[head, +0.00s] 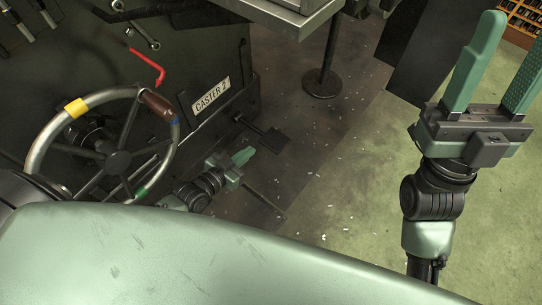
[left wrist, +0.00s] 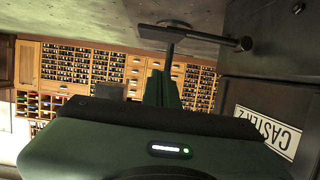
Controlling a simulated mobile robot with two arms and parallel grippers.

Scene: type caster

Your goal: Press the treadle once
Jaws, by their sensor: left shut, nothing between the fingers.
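The treadle (head: 272,139) is a dark flat pedal on a short arm, low at the base of the dark machine. In the left wrist view the treadle (left wrist: 165,33) shows near the top, under the floor, as that picture is turned over. My left gripper (head: 243,156) is shut and empty, low beside the machine. It is just nearer to me than the treadle, and a gap seems to lie between them. In the left wrist view its green fingers (left wrist: 163,88) are together and point toward the pedal. My right gripper (head: 498,65) is open and empty, raised at the right.
The machine bears a "CASTER 2" plate (head: 211,95). A round-footed post (head: 322,83) stands beyond the treadle. A thin rod (head: 264,199) lies low near my left arm. Open floor extends right.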

